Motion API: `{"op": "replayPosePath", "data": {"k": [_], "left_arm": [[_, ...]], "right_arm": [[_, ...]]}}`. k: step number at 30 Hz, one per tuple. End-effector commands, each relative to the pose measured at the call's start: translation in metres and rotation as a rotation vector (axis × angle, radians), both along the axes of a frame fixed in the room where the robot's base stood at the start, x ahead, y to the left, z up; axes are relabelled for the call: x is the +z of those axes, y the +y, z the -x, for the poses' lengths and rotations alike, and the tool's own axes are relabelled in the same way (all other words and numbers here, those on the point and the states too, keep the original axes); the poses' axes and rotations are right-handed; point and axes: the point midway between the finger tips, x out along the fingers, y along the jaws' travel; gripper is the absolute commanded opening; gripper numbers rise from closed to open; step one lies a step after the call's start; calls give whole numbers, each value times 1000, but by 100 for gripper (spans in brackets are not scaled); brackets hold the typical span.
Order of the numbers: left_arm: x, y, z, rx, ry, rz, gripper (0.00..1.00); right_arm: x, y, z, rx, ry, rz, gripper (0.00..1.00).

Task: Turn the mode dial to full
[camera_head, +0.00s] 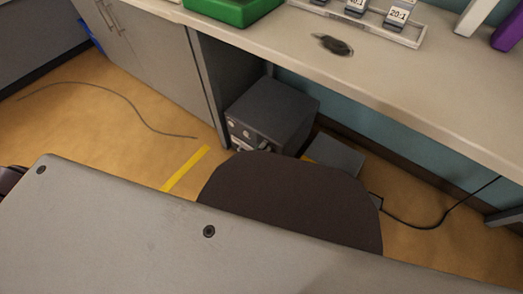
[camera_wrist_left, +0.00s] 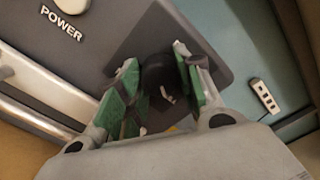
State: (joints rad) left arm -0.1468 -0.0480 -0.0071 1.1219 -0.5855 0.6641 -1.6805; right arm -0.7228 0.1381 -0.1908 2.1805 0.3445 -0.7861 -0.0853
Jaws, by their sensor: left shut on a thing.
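A dark grey box (camera_head: 277,104) stands on the floor under the bench in the head view, with small light round parts on its front face. In the left wrist view, its panel (camera_wrist_left: 95,25) carries a light button marked POWER (camera_wrist_left: 70,6). My left gripper (camera_wrist_left: 163,92) has its green-padded fingers on either side of a black round knob, the mode dial (camera_wrist_left: 158,76), and is shut on it. A small pale mark shows on the dial. Its setting labels cannot be read. My right gripper is not in view.
The bench top (camera_head: 290,40) overhangs the box, with a cabinet (camera_head: 160,50) to its left. A grey flat box (camera_head: 336,156) and a black cable (camera_head: 430,224) lie to its right. Yellow tape (camera_head: 186,168) and a thin cable (camera_head: 130,104) lie on the floor.

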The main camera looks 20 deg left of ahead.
Motion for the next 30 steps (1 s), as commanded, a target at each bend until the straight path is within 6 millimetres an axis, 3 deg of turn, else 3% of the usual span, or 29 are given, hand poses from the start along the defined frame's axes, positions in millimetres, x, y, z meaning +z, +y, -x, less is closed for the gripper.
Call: {"op": "replayPosePath", "data": {"k": [2, 3, 8, 22, 30], "left_arm": [[-1, 0, 0, -1, 1, -2, 11], [-1, 0, 0, -1, 1, -2, 37], [-1, 0, 0, 0, 1, 0, 58], [0, 1, 2, 0, 0, 0, 58], [-1, 6, 17, 0, 1, 0, 58]], "right_arm": [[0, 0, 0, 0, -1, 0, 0], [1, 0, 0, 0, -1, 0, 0], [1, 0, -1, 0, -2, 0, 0], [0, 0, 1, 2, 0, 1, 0], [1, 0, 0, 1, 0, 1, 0]]}}
